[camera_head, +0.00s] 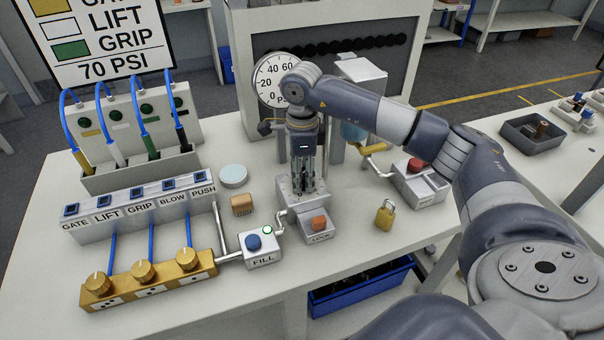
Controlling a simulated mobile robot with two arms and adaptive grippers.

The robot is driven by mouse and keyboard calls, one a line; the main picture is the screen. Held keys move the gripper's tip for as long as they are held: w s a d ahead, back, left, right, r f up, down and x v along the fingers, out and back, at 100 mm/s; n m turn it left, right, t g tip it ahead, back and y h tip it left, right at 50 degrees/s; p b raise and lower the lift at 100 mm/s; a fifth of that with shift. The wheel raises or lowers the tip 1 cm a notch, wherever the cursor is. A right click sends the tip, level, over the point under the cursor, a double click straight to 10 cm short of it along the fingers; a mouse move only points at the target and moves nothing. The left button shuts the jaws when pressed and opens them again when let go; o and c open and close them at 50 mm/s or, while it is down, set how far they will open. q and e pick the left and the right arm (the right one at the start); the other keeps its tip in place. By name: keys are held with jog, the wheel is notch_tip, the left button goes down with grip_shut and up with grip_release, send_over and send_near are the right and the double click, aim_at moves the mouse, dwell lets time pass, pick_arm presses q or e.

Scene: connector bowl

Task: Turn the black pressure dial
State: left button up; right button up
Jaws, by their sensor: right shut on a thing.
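My right gripper (304,188) points straight down onto a grey metal block (316,205) in the middle of the bench. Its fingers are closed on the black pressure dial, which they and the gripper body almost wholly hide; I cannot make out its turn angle. The round white pressure gauge (268,84) stands behind, partly covered by my right wrist, with 0, 20, 40 and 60 readable; its needle is hard to read. The sign (98,40) at the back left reads 70 PSI. My left gripper is not in view.
A LOCK box with an orange button (319,223) and a FILL box with a blue button (253,242) sit close in front. A yellow manifold (150,277) and a labelled switch row (146,206) fill the left.

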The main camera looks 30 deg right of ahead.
jog(key=o, duration=1.1)
jog(key=shift+c, duration=0.2)
jog(key=shift+r, duration=0.1)
notch_tip(320, 180, up, 12)
